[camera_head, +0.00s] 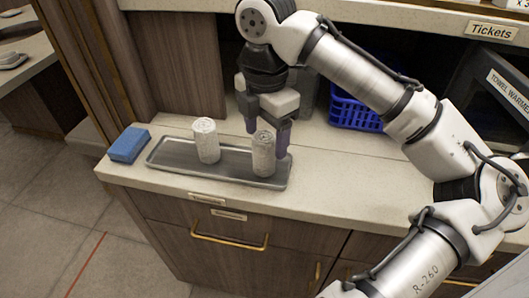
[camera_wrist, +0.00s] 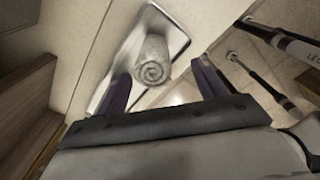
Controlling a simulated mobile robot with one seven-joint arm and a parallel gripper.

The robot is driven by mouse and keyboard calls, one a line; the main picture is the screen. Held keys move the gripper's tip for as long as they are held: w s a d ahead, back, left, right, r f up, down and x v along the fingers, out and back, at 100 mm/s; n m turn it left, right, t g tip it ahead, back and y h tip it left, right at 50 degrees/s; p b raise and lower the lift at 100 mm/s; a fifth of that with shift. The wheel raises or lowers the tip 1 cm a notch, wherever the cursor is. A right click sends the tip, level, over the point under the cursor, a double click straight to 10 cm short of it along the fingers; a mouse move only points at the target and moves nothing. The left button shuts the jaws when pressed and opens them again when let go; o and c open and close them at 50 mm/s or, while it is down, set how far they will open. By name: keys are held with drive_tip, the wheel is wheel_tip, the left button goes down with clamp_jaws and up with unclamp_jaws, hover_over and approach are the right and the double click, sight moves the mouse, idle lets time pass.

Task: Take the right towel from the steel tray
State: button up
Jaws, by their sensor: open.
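A steel tray (camera_head: 225,173) sits on the counter with two rolled, whitish towels standing upright on it. The left towel (camera_head: 207,141) is clear of my gripper. The right towel (camera_head: 263,158) stands near the tray's right end. My gripper (camera_head: 266,142) points down at the right towel, open, with its dark fingers on either side of the towel's upper part. In the wrist view, one towel's spiral end (camera_wrist: 152,70) shows ahead between the open fingers, with the tray (camera_wrist: 172,35) beyond. I cannot tell whether either finger touches the towel.
A blue sponge-like block (camera_head: 129,144) lies left of the tray. A blue basket (camera_head: 350,112) stands behind to the right. A towel warmer (camera_head: 500,90) is at the far right. The counter right of the tray is clear. Labels and drawers line the counter front.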

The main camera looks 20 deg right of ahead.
sight(264, 150)
drive_tip(key=f, duration=0.5)
drive_tip(key=shift+w+f, duration=0.1)
drive_tip(key=shift+w, duration=0.3)
drive_tip(key=c, duration=1.1)
